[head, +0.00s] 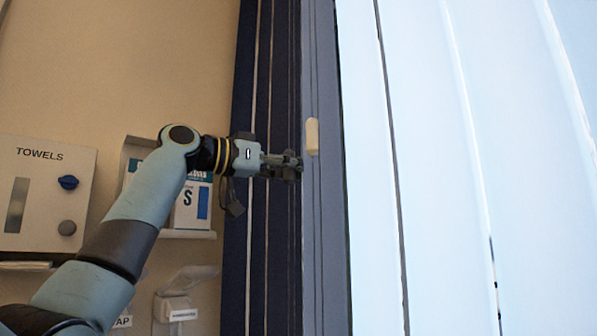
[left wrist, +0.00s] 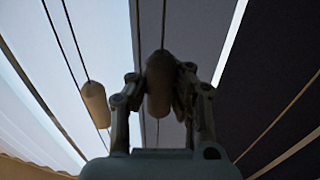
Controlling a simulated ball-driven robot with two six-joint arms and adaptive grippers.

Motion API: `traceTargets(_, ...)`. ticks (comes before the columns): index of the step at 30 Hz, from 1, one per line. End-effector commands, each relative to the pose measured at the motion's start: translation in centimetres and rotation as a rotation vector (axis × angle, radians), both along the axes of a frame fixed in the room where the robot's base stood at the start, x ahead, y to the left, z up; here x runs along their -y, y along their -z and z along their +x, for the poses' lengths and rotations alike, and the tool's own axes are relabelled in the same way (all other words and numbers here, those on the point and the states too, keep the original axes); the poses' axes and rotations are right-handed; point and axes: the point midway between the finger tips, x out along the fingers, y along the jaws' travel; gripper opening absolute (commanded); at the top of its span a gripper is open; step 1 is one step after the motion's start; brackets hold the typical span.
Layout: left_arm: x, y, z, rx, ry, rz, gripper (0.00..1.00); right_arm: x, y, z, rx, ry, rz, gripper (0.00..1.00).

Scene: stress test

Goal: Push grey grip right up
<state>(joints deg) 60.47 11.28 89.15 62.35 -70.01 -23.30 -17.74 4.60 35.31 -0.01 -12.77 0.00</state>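My left gripper (head: 295,165) reaches from the left to the dark blue window frame. In the left wrist view its two fingers (left wrist: 160,88) lie close against both sides of a grey-brown grip (left wrist: 159,78), a rounded block hanging on a cord. The gripper looks shut on it. In the head view that grip is mostly hidden by the fingertips. A second, cream grip (head: 312,137) sits just right of and above the gripper, apart from it. It also shows on cords in the left wrist view (left wrist: 96,104). My right gripper is not in view.
Pale blind slats (head: 480,150) fill the right side. On the left wall are a towel dispenser (head: 40,195), a box (head: 192,205) in a holder and a soap dispenser (head: 175,308), close to my left arm. The frame above the gripper looks clear.

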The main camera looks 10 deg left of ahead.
Motion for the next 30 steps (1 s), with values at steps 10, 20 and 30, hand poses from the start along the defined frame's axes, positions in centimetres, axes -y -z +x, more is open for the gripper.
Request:
traceTargets(10,-0.2,-0.3,-0.1,0.007,-0.003,0.000,0.33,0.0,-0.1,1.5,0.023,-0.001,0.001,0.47)
traceTargets(20,-0.1,-0.1,0.0,0.003,-0.002,0.000,0.47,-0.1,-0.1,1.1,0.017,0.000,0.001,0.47)
traceTargets(30,-3.4,0.0,-2.9,0.004,-0.008,0.006,0.47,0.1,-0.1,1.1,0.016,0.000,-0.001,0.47)
